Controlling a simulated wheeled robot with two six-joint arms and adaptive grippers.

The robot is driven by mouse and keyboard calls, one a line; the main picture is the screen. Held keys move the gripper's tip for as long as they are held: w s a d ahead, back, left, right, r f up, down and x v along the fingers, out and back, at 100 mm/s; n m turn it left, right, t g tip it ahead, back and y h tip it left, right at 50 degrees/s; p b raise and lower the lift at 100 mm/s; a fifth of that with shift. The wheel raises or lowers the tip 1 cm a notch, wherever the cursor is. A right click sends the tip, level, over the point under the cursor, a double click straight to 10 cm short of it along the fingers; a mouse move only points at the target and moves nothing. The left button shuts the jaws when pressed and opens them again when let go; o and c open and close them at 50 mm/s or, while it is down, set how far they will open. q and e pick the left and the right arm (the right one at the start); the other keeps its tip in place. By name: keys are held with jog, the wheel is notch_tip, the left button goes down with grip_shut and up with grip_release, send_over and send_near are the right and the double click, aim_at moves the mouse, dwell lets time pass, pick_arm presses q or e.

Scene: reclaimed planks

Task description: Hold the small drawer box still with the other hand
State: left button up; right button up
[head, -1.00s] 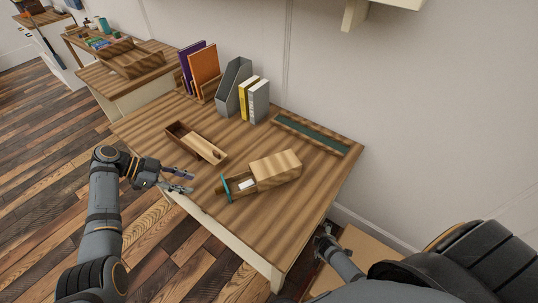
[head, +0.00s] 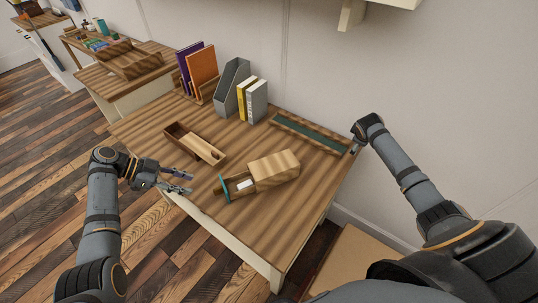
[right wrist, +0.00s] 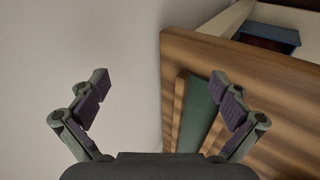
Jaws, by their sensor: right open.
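The small drawer box (head: 274,168) is a wooden box lying on the desk, with its drawer pulled partly out toward the lower left. The drawer has a teal front (head: 226,187) and a white item (head: 245,185) inside. My left gripper (head: 188,181) is open and empty near the desk's front left edge, left of the drawer and apart from it. My right gripper (head: 354,150) is at the desk's far right edge, well apart from the box. In the right wrist view my right gripper (right wrist: 165,97) is open and empty, with the desk edge and green-lined tray beyond it.
A wooden tray with a green lining (head: 310,134) lies along the back right edge near my right gripper. An open wooden box (head: 195,145) sits left of the drawer box. Books and a grey file holder (head: 233,86) stand at the back. The desk's front right is clear.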

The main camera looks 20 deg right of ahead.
jog(key=w+a+m, duration=0.1)
jog(key=w+a, duration=0.2)
jog(key=w+a+m+y, duration=0.1)
jog(key=w+a, duration=0.3)
jog(key=w+a+r+t, duration=0.1)
jog(key=w+a, duration=0.2)
jog(key=shift+w+a+m+y, duration=0.2)
jog(key=shift+a+m+y, duration=0.1)
jog(key=shift+m, duration=0.1)
jog(key=w+a, duration=0.1)
jog(key=a, duration=0.2)
jog(key=w+a+r, duration=0.1)
jog(key=shift+w+a+r, duration=0.1)
jog(key=shift+w+a, duration=0.05)
jog(key=shift+w, duration=0.2)
jog(key=w+a+r+n, duration=0.1)
jog(key=a+n, duration=0.1)
jog(key=a, duration=0.4)
notch_tip(320, 180, up, 2)
jog(key=n+g, duration=0.6)
jog(key=n, duration=0.7)
send_over(279, 168)
jog(key=w+a, duration=0.2)
jog(key=a, duration=0.1)
jog(key=shift+w+r, duration=0.1)
jog(key=x, duration=1)
jog(key=shift+w+d+f, duration=0.2)
jog(key=shift+w+d, duration=0.05)
jog(key=shift+d, duration=0.15)
jog(key=shift+c, duration=0.4)
